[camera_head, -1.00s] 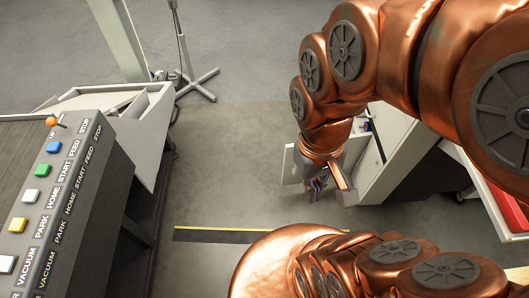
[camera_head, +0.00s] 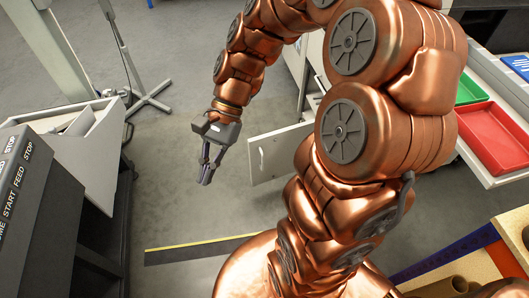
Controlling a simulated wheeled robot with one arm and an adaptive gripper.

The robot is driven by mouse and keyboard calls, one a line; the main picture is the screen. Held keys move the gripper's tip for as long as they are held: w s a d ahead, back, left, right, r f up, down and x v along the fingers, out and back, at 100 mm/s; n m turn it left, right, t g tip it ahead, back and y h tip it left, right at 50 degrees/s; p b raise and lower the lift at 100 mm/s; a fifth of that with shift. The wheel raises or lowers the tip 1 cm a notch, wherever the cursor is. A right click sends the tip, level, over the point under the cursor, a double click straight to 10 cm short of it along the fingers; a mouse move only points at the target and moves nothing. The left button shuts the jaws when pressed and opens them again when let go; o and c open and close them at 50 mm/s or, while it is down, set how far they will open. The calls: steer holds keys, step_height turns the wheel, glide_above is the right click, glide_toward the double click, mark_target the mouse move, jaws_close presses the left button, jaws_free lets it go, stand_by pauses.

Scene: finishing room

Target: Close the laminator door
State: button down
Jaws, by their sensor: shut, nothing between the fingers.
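A pale grey door (camera_head: 280,150) with a small upright handle (camera_head: 261,158) stands open in the middle of the head view. It juts left from a light cabinet (camera_head: 314,62), which appears to be the laminator. My arm hides much of this cabinet and the right end of the door, so I cannot see the hinge clearly. My gripper (camera_head: 205,179) hangs fingers down to the left of the door. It is shut and empty, with a gap of floor between it and the door.
A control console (camera_head: 35,215) and a white open-topped unit (camera_head: 90,140) stand at the left. A stand with splayed feet (camera_head: 148,100) is behind. Green (camera_head: 469,91) and red (camera_head: 497,136) trays lie at the right. Floor around the gripper is clear.

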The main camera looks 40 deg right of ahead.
steer(key=w+d+f+m+t+y+b, duration=0.85)
steer(key=w+d+f+m+b, duration=0.25)
steer(key=w+d+f+m, duration=0.6)
steer(key=s+d+f+m+t+h+b, duration=0.2)
steer(key=d+f+m+t+h+b, duration=0.25)
steer(key=d+f+m, duration=0.7)
steer(key=s+d+f+m+t+h+b, duration=0.3)
steer(key=d+f+m+t, duration=0.45)
steer(key=f, duration=0.75)
steer(key=g+b, duration=0.1)
steer(key=b, duration=0.3)
glide_toward(256, 144)
steer(key=shift+m, duration=0.3)
steer(key=x, duration=0.5)
steer(key=shift+s+a+f, duration=0.1)
steer(key=shift+s+a, duration=0.15)
steer(key=shift+a, duration=0.15)
steer(key=shift+w+d, duration=0.2)
steer(key=shift+w, duration=0.5)
